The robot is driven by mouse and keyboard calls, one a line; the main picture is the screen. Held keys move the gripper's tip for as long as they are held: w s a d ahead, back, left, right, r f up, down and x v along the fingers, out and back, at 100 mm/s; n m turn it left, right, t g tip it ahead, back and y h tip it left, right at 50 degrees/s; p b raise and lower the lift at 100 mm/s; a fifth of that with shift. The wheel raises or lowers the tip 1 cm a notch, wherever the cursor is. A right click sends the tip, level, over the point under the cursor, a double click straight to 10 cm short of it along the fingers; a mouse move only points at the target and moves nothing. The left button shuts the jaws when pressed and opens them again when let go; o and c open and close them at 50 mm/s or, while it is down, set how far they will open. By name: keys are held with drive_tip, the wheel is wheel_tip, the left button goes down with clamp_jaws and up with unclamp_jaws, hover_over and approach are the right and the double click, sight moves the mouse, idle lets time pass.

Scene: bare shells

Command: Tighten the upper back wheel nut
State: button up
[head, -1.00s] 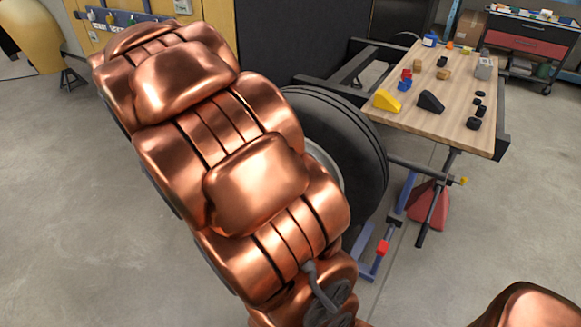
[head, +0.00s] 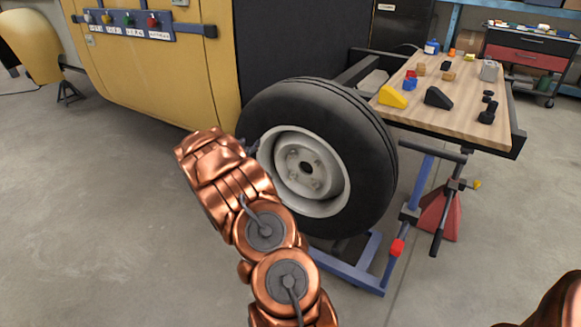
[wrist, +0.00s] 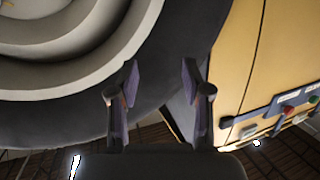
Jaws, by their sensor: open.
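The wheel (head: 372,150) is a black tyre on a pale grey rim (head: 275,172), with small nuts around its hub (head: 306,168). The single nuts are too small to tell apart clearly, and I cannot tell how tight the upper back one is. In the wrist view the tyre (wrist: 180,45) and curved rim (wrist: 125,45) fill the upper left; no nut shows clearly. My gripper (wrist: 160,75) is open and empty, its two fingers apart in front of the tyre. In the head view my gripper (head: 250,147) is small, at the left side of the wheel, mostly hidden behind my wrist.
A yellow body panel (head: 160,70) with a rack of coloured knobs (head: 128,24) stands left of the wheel. A wooden table (head: 460,110) with several blocks is at the right. A blue stand (head: 350,268) is below the wheel.

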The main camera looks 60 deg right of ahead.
sight(290, 156)
drive_tip(key=s+d+f+m+g+h+b, duration=0.1)
drive_tip(key=s+d+f, duration=0.2)
drive_tip(key=d, duration=0.1)
drive_tip(key=s+d+f+m+g+h+b, duration=0.1)
drive_tip(key=s+d+f+g+b, duration=0.1)
drive_tip(key=s+d+f, duration=0.1)
drive_tip(key=s+d+f+m+g+h+b, duration=0.1)
drive_tip(key=s+d+f+b, duration=0.1)
drive_tip(key=d+f, duration=0.2)
drive_tip(key=shift+s+d+f+g, duration=0.15)
drive_tip(key=shift+s+d+g, duration=0.25)
drive_tip(key=shift+d, duration=0.05)
drive_tip(key=shift+w+d+b, duration=0.15)
drive_tip(key=shift+d+b, duration=0.3)
drive_tip(key=shift+d, duration=0.7)
clamp_jaws()
